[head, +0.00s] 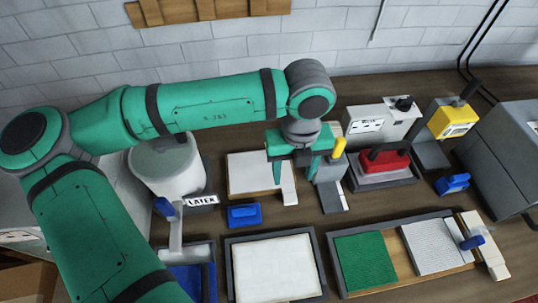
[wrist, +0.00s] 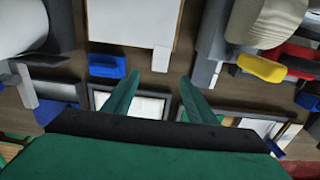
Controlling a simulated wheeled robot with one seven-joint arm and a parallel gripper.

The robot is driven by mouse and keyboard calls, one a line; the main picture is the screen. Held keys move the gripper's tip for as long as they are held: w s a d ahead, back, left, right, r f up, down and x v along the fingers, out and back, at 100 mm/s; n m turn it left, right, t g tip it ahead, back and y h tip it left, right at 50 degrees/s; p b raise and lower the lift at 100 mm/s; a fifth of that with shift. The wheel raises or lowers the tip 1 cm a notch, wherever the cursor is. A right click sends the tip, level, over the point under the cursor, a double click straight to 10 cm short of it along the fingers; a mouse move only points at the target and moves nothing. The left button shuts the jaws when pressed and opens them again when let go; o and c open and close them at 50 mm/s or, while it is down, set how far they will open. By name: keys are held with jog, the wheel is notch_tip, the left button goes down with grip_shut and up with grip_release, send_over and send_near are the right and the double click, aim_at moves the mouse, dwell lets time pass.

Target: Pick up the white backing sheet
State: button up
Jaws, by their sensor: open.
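A flat white sheet (head: 250,170) with a white tab (head: 289,197) at its front right corner lies on a wooden-edged board at the back middle. It looks like the white backing sheet, and it also shows in the wrist view (wrist: 130,18), with its tab (wrist: 161,59) lying just beyond and between my fingertips. My gripper (head: 291,178) is open and empty, pointing down above the sheet's right side. In the wrist view, my gripper (wrist: 159,78) has its two green fingers spread apart. The arm hides part of the sheet's right edge.
A grey-framed tray (head: 318,275) with a white surface is in front. A blue block (head: 243,215) lies between. The right tray holds a green piece (head: 365,260) and a pale textured piece (head: 434,246). A latex pot (head: 165,165) stands left, a red-topped tool (head: 385,162) right.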

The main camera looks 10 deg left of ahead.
send_over(290, 194)
notch_tip(290, 194, down, 5)
jog(key=shift+w+r, duration=0.1)
jog(key=shift+w, duration=0.05)
jog(key=shift+s+f, duration=0.2)
jog(key=shift+f, duration=2.85)
jog(key=c, duration=1.2)
